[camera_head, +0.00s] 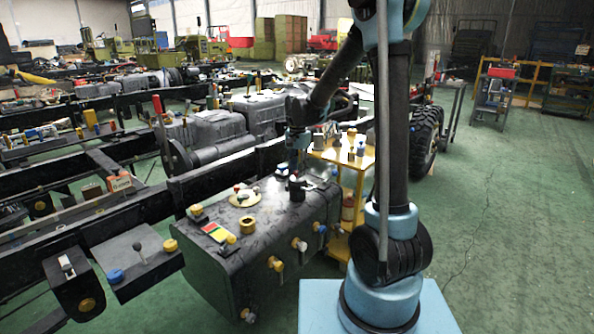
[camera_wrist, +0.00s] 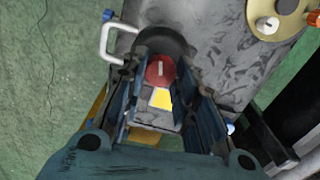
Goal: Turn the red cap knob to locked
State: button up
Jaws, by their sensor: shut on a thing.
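The red cap knob (camera_wrist: 160,71) shows in the wrist view between my two fingers, with a short pale mark across its top. It sits by a dark round base (camera_wrist: 163,42) on the grey tank top. A plate with a yellow patch (camera_wrist: 161,98) and pale areas lies just beside the knob, partly hidden by my fingers. My gripper (camera_wrist: 162,66) is shut on the knob, one finger on each side. In the head view my gripper (camera_head: 297,172) reaches down onto the far right part of the dark tank (camera_head: 262,235); the knob is mostly hidden there.
A white handle (camera_wrist: 117,40) stands close to my left finger in the wrist view. A cream disc with knobs (camera_head: 244,199) and a coloured plate (camera_head: 216,232) lie on the tank. A yellow cart (camera_head: 350,160) stands behind.

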jog(key=shift+m, duration=2)
jog(key=o, duration=1.1)
notch_tip(320, 180, up, 12)
jog(key=shift+w+f, duration=0.1)
